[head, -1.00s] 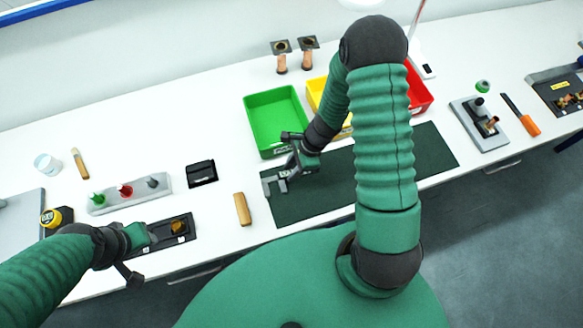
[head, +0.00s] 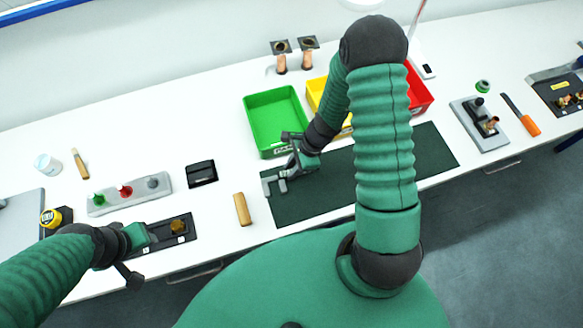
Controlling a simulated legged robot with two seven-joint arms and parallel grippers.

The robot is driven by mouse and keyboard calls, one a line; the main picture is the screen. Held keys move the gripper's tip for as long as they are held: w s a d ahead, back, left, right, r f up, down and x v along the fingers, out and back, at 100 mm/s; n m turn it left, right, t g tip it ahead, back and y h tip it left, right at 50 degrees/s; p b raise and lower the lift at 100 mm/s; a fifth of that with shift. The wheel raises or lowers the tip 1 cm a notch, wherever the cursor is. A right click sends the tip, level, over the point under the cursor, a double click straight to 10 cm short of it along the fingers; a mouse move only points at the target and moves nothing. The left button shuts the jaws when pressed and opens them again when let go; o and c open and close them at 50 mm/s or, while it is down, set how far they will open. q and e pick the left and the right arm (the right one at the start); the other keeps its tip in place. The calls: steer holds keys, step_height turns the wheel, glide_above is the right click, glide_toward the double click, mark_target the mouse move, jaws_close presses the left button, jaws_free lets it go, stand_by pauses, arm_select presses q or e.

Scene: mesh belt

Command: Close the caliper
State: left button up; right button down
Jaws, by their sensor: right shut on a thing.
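The grey caliper (head: 270,183) lies at the left end of the dark green mat (head: 300,206), its jaws pointing left. My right gripper (head: 287,177) is at the caliper and shut on it, most likely on its sliding part; the gripper hides some of the caliper. How wide the jaw gap is cannot be told well at this size. My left gripper (head: 138,258) hangs at the front left, by the black tray (head: 160,238), away from the caliper.
A green bin (head: 262,107), a yellow bin (head: 316,88) and a red bin (head: 417,97) stand behind the mat. A wooden block (head: 242,209) lies left of the mat, near a black box (head: 202,173) and a grey rack (head: 130,193). The mat's right part is clear.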

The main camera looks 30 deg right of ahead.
mark_target(278, 175)
stand_by(0.5)
steer(key=shift+w+a, duration=0.3)
steer(key=shift+a, duration=0.65)
steer(key=shift+w+a, duration=0.25)
steer(key=shift+a, duration=0.65)
steer(key=c, duration=1.2)
jaws_free()
steer(key=shift+d, duration=0.1)
steer(key=v, duration=1.6)
steer(key=shift+r+p, duration=0.35)
steer(key=shift+r, duration=0.05)
steer(key=shift+d, duration=0.1)
